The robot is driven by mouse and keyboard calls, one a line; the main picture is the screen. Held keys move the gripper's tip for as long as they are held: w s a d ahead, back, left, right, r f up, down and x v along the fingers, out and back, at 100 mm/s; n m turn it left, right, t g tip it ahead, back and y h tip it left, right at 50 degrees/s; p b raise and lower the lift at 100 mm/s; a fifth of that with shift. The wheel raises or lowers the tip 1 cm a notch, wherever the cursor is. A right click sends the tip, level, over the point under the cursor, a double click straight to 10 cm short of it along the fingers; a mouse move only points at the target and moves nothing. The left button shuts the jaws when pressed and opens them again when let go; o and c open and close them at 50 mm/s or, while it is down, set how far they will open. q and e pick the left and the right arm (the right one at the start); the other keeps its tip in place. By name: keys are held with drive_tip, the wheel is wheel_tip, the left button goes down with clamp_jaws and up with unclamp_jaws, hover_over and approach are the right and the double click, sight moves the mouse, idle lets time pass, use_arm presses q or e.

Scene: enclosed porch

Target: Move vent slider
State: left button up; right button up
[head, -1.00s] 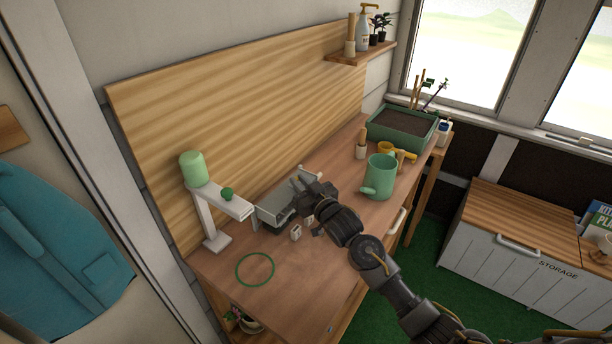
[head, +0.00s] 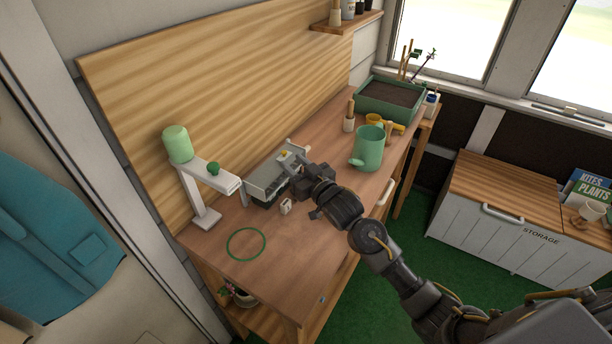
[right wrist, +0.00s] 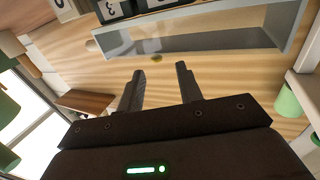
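A long grey box or tray (head: 262,178) with a pale, clear-looking top stands on the workbench beside the white lamp-like stand. A small yellow piece (head: 284,155) shows at its far end; it may be the vent slider, but it is too small to be sure. My right gripper (head: 297,172) is close to the box's right side. In the right wrist view (right wrist: 160,70) its fingers are apart with nothing between them. My left gripper is not in view.
A white stand (head: 202,190) with a green top is left of the box. A green ring (head: 246,243) and small white tag (head: 286,207) lie on the bench (head: 300,250). A green watering can (head: 368,150) stands right of my gripper. The bench's front is mostly clear.

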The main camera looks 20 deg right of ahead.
drive_tip(key=b+v, duration=0.1)
drive_tip(key=v, duration=0.6)
idle(0.3)
